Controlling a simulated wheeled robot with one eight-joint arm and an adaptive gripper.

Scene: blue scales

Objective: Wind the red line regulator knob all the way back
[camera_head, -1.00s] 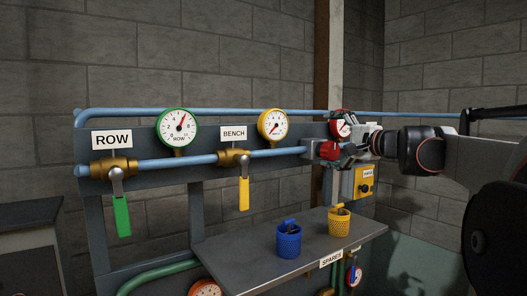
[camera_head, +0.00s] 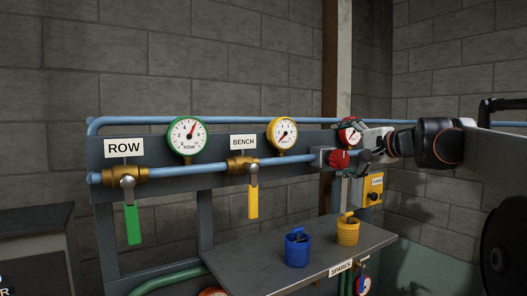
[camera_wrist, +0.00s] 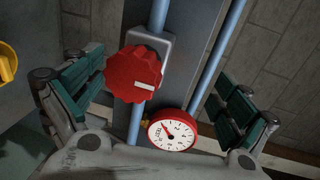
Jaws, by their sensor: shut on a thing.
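The red regulator knob (camera_head: 338,160) is on the blue pipe at the right end of the panel. In the wrist view the ribbed knob (camera_wrist: 134,75) lies between the fingers, its white mark toward the right. My gripper (camera_wrist: 160,95) has its green-padded fingers spread apart. The left finger appears close to the knob's edge; a wide gap shows between knob and right finger. In the head view my gripper (camera_head: 364,152) is just right of the knob. The red-rimmed gauge (camera_wrist: 172,131) is beside the knob, its needle pointing to the upper left.
Green (camera_head: 187,135) and yellow (camera_head: 282,133) gauges stand along the panel, with green (camera_head: 132,224) and yellow (camera_head: 252,202) valve handles below. Blue (camera_head: 297,250) and yellow (camera_head: 347,232) cups stand on the shelf (camera_head: 250,270) below. A yellow box (camera_head: 372,188) is under my gripper.

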